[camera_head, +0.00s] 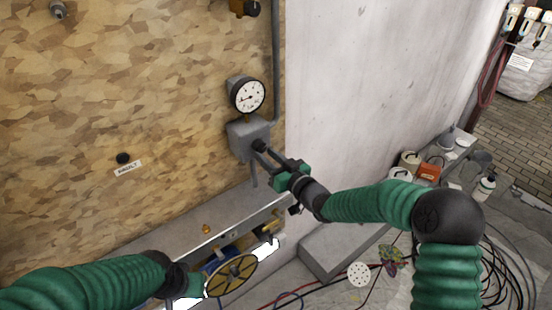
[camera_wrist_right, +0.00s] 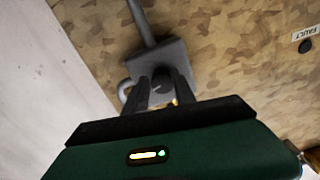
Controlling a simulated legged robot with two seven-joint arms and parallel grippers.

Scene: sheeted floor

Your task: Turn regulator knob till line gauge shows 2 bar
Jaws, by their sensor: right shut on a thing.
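The regulator is a grey box (camera_head: 243,141) on the chipboard wall, with a dark round knob (camera_head: 259,146) on its front. The line gauge (camera_head: 248,95), a white dial with a black rim, sits just above it; its needle is too small to read surely. My right gripper (camera_head: 262,151) reaches in from the right and is shut on the knob. In the right wrist view the two fingers flank the knob (camera_wrist_right: 161,84) in front of the grey box (camera_wrist_right: 165,65). My left gripper (camera_head: 196,284) is low at the left, beside a yellow-brown spoked wheel (camera_head: 231,275); its fingers are not clear.
A grey pipe (camera_head: 276,60) runs up from the regulator. A metal-edged ledge (camera_head: 190,240) lies below it, with a small brass piece (camera_head: 206,229). A labelled black button (camera_head: 123,158) is at left. Hoses and cables lie on the floor at lower right.

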